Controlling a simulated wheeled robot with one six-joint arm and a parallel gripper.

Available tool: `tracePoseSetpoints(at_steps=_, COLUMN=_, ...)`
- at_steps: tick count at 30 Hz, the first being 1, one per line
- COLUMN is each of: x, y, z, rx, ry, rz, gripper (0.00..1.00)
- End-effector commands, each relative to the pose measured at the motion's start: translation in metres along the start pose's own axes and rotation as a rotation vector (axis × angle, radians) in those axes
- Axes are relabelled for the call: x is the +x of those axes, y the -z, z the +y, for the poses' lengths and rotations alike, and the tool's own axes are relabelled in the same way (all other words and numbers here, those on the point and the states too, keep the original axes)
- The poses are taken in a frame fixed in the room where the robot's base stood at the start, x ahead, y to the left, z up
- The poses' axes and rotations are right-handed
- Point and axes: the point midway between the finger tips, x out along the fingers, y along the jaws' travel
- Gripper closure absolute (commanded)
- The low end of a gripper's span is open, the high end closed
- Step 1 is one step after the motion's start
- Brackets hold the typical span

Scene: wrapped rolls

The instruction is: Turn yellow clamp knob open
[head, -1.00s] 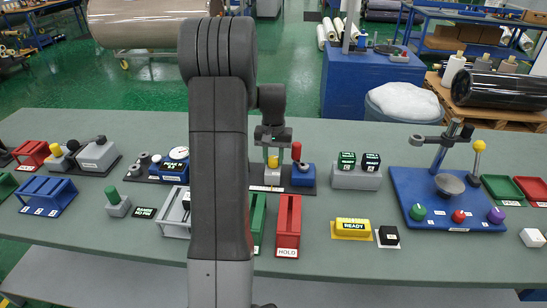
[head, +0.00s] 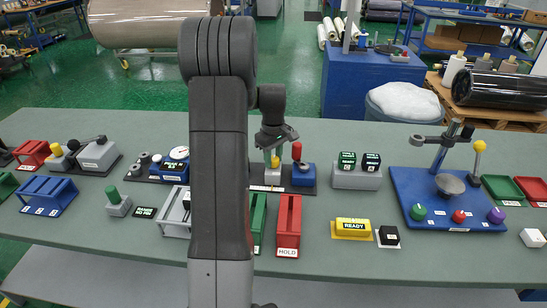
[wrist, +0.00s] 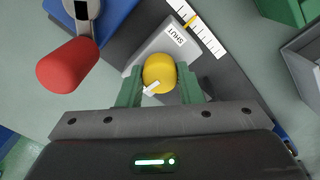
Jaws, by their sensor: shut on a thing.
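The yellow clamp knob (wrist: 158,70) is round and carries a small white pointer bar. It sits on a grey block (wrist: 160,44) with a label reading SHUT, beside a white tick scale (wrist: 204,32) with a yellow mark. My gripper (wrist: 159,84) has its green fingers shut on the knob, one on each side.
A red-handled lever (wrist: 68,65) on a blue block (head: 303,174) stands close beside the knob. A grey block with two dark READY cubes (head: 356,178) is to the right.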

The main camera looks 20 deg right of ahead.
Motion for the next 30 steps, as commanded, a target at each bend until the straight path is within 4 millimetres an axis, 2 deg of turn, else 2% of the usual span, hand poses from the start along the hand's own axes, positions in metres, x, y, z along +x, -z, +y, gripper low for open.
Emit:
tracePoseSetpoints(at_steps=9, x=-0.0018, y=0.0012, z=0.0007, rx=-0.119, ry=-0.004, rz=0.004, gripper=0.91)
tracePoseSetpoints(at_steps=25, x=-0.0020, y=0.0012, z=0.0008, rx=-0.144, ry=-0.005, rz=0.004, gripper=0.91)
tracePoseSetpoints(at_steps=26, x=-0.0020, y=0.0012, z=0.0008, rx=-0.144, ry=-0.005, rz=0.004, gripper=0.66)
tracePoseSetpoints(at_steps=29, x=-0.0018, y=0.0011, z=0.0006, rx=-0.143, ry=-0.004, rz=0.003, gripper=0.46)
tracePoseSetpoints(at_steps=30, x=-0.0016, y=0.0010, z=0.0005, rx=-0.143, ry=-0.004, rz=0.003, gripper=0.46)
